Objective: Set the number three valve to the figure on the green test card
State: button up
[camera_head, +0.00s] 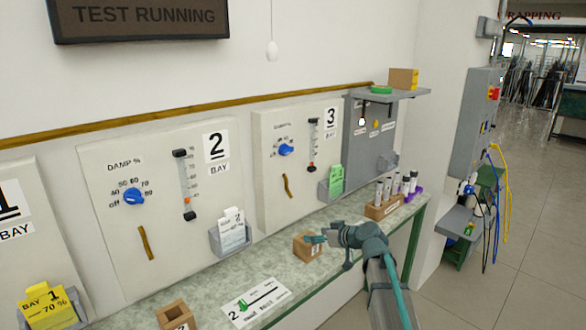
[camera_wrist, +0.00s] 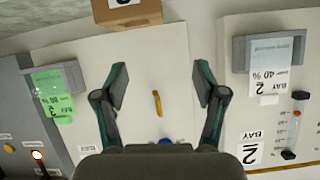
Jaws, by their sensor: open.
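The bay 3 panel (camera_head: 262,200) carries a blue knob (camera_head: 286,150) on a dial; its setting is too small to read. The knob's edge also shows low in the wrist view (camera_wrist: 165,141). A brass lever (camera_head: 287,186) sits below the knob and between my fingers in the wrist view (camera_wrist: 157,103). The green card (camera_head: 336,178) stands in a grey holder at the panel's lower right; it also shows upside down in the wrist view (camera_wrist: 52,92), its figure unclear. My gripper (camera_wrist: 160,84) is open and empty, facing the panel; in the head view it is above the counter (camera_head: 314,239).
The bay 2 panel (camera_head: 110,180) has its own blue knob (camera_head: 134,196) and white card (camera_head: 232,226). A yellow card (camera_head: 48,305) is at bay 1. A small wooden block (camera_head: 302,250) and a rack of tubes (camera_head: 384,207) stand on the counter (camera_head: 205,278). A shelf (camera_head: 400,95) juts out above.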

aim_at(290, 152)
jog(key=w+a+r+n+t+y, duration=0.1)
jog(key=w+r+n+t+y, duration=0.15)
jog(key=r, duration=0.95)
jog(key=w+a+r+n+t+y, duration=0.15)
jog(key=w+r, duration=0.25)
jog(key=r, duration=0.7)
jog(key=shift+m+g, duration=0.3)
jog(key=shift+m, duration=0.1)
jog(key=p+x, duration=0.4)
jog(key=x, duration=0.5)
jog(key=shift+w+a+r, duration=0.1)
jog(key=shift+w+a, duration=0.4)
jog(key=shift+a, duration=0.05)
jog(key=c, duration=1.1)
jog(key=shift+c, duration=0.2)
